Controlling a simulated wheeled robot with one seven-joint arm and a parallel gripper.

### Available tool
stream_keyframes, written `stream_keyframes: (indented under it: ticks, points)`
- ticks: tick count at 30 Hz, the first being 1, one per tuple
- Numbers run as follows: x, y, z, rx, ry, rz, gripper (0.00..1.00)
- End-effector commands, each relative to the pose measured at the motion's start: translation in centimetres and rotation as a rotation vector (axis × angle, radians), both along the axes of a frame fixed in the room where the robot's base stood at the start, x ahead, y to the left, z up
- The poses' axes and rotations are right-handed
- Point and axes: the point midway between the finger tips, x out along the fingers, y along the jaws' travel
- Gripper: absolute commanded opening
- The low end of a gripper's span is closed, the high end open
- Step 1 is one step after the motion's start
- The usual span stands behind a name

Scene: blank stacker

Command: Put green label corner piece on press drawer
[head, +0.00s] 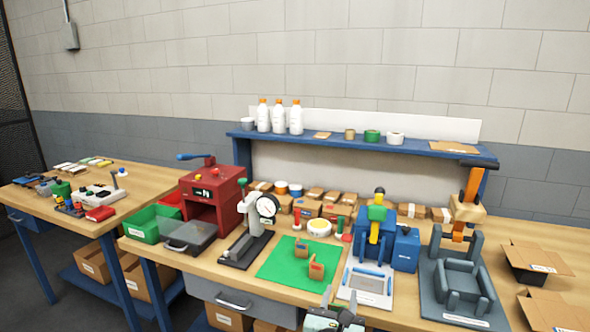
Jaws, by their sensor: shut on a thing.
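My gripper (338,303) is at the bottom edge of the head view, in front of the green mat. It is shut on a small piece with a bit of green (327,296), mostly hidden and too small to identify surely as the green label corner piece. The red press (213,196) stands left of the mat, with a blue lever on top. Its dark press drawer (190,237) sticks out in front and looks empty. My gripper is well to the right of the drawer and apart from it.
Two wooden corner pieces, one with a red label (316,268), stand on the green mat (272,264). A dial gauge stand (248,240) rises between drawer and mat. A green bin (145,226) is left.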

Motion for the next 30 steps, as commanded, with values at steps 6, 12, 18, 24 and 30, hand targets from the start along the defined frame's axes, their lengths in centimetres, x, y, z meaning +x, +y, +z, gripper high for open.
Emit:
stream_keyframes:
  ticks: [6, 12, 18, 24, 30]
  points:
    - [0.4, -5.8, -1.6, -0.007, 0.004, 0.011, 0.18]
    - [-0.7, -14.0, -5.3, -0.019, 0.014, 0.107, 0.18]
    - [-3.4, -19.5, -9.2, -0.009, 0.012, 0.224, 0.18]
    - [-5.8, -22.2, -11.5, -0.002, 0.007, 0.276, 0.18]
    - [-6.6, -22.8, -12.2, 0.001, 0.002, 0.291, 0.18]
